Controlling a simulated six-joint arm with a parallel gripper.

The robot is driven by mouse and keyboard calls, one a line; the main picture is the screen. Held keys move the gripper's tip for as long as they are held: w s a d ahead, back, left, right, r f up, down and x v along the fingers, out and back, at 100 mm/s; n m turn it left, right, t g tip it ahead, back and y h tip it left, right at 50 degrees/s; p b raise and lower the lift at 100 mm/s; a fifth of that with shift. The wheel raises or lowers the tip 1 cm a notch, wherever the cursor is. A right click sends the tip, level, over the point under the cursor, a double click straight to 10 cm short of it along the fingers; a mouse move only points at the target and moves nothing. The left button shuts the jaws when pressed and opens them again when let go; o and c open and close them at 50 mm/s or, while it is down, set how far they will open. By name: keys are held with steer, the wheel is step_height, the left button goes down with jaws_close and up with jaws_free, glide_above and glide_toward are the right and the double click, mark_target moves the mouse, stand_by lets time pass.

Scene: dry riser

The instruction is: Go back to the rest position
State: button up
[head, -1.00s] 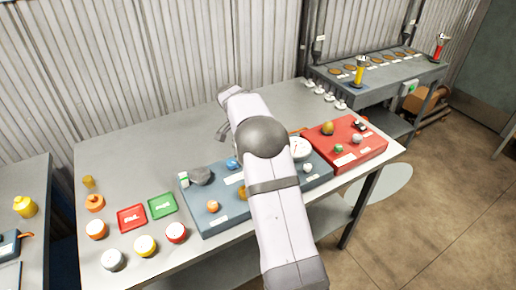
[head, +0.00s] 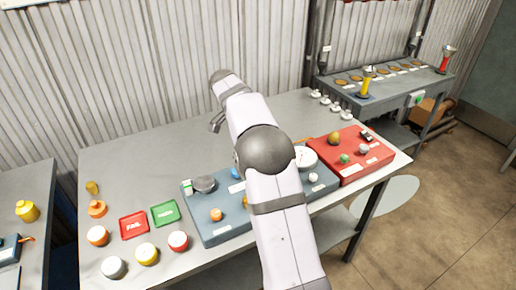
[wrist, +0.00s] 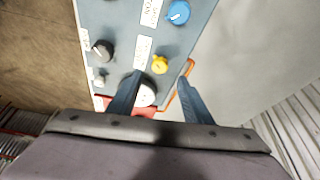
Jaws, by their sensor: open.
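My gripper (head: 216,122) is above the back of the grey workbench (head: 130,165), partly hidden by my own arm in the head view. In the wrist view, my gripper's (wrist: 158,95) two dark blue fingers are spread apart with nothing held between them. Beyond them lies the blue-grey panel box (wrist: 122,55). It carries a blue knob (wrist: 178,12), a yellow knob (wrist: 160,65), a dark knob (wrist: 102,48) and a white dial (wrist: 147,96). An orange curved part (wrist: 188,70) shows beside the right finger.
A red panel box (head: 350,172) stands at the bench's right. A corrugated wall (head: 140,70) closes off the back.

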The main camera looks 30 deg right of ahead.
stand_by(0.4)
steer(key=s+a+n, duration=0.2)
steer(key=s+a, duration=0.1)
steer(key=s+a+f+n+y+p, duration=0.1)
steer(key=s+a+n, duration=0.2)
steer(key=s+a, duration=0.1)
steer(key=s+a+f+n+y, duration=0.1)
steer(key=s+a+n, duration=0.2)
steer(key=s, duration=0.1)
steer(key=shift+s+a+f, duration=0.1)
steer(key=shift+a+f, duration=0.1)
steer(key=shift+a, duration=0.15)
steer(key=s+a+f+n+y, duration=0.1)
steer(key=s+a+f+n, duration=0.2)
steer(key=s, duration=0.6)
steer(key=s+a+f+n+y+p, duration=0.1)
steer(key=s+a+f+n, duration=0.2)
steer(key=s, duration=0.7)
steer(key=shift+s+a+n+g+p, duration=0.15)
steer(key=shift+a+n+g+p, duration=0.15)
steer(key=shift+a+n, duration=0.9)
step_height(320, 180, down, 9)
steer(key=b, duration=0.9)
